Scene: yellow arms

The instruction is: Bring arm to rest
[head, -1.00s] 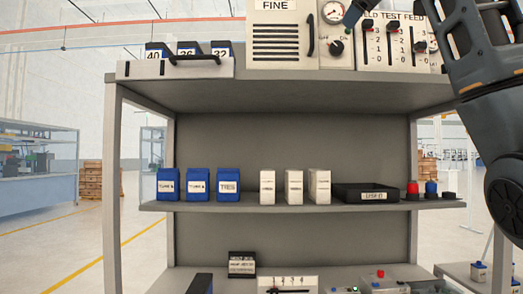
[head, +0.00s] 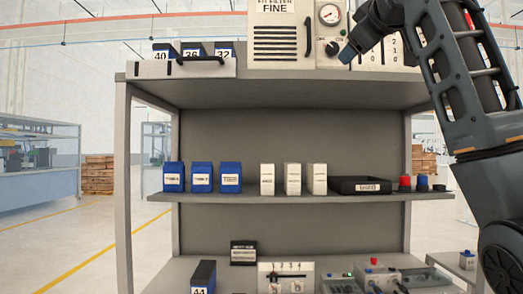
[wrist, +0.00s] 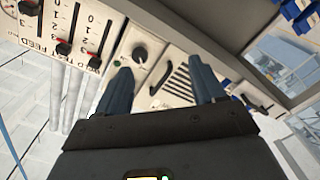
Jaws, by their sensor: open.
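My gripper (head: 352,50) is at the upper right in the head view, in front of the panel on top of the shelf unit, near the dark knob (head: 333,47). In the wrist view my gripper (wrist: 162,88) shows two blue-grey fingers spread apart with nothing between them. Beyond them are the knob (wrist: 140,54) and the slotted vent panel (wrist: 184,80). I cannot tell whether a fingertip touches the panel. My dark arm runs down the right side of the head view and hides part of the slider panel (head: 372,50).
The shelf unit (head: 290,96) fills the middle. Its middle shelf holds blue boxes (head: 202,177), white boxes (head: 292,179) and a black tray (head: 360,186). A lower deck carries control boxes (head: 375,276). Open floor (head: 90,235) lies to the left.

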